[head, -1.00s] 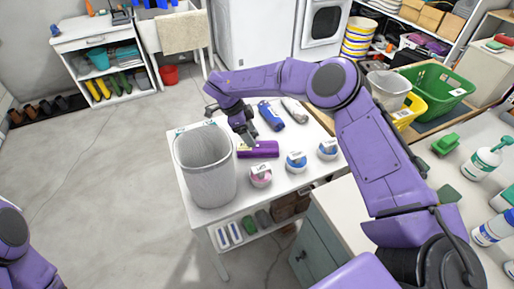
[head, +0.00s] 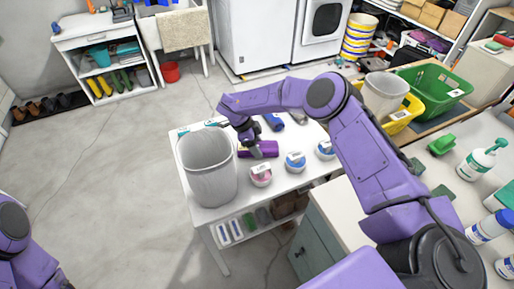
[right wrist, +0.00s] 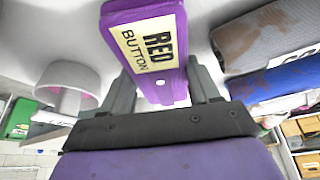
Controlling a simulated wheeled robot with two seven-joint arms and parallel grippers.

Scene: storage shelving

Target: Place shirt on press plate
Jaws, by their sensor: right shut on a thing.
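I make out no press plate. Only purple links of my left arm show at the lower left, without the gripper.
A grey wastebasket (head: 208,170) stands left of the bundle. Blue (head: 272,122) and grey-brown (right wrist: 262,38) rolls lie behind. Green (head: 440,92) and yellow (head: 398,118) baskets are at right.

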